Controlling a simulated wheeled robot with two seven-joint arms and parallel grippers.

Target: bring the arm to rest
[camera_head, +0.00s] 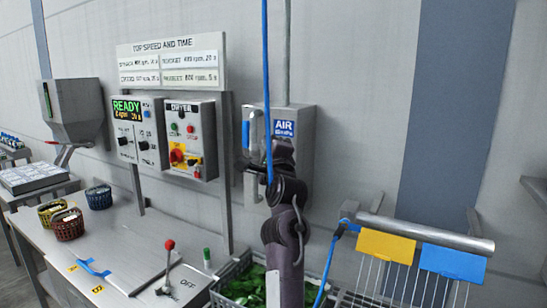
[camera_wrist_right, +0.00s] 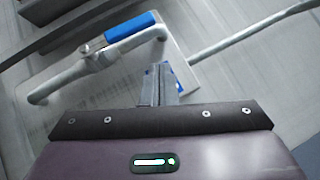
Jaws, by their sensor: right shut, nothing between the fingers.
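My right arm (camera_head: 284,225) rises in front of the wall in the head view, in front of the lower part of the grey AIR box (camera_head: 298,155). Its gripper is mostly hidden there behind the arm's own links. In the right wrist view my right gripper (camera_wrist_right: 158,78) has its fingers together, with nothing between them. A metal lever with a blue grip (camera_wrist_right: 130,32) lies beyond the fingertips; I cannot tell how wide the gap is. The blue grip also shows in the head view (camera_head: 246,134) at the box's left side. My left gripper is not in view.
A blue hose (camera_head: 267,70) hangs down past my right arm. A metal rack with a yellow card (camera_head: 386,245) and a blue card (camera_head: 453,262) is to the right. Small baskets (camera_head: 68,224) sit on the left bench.

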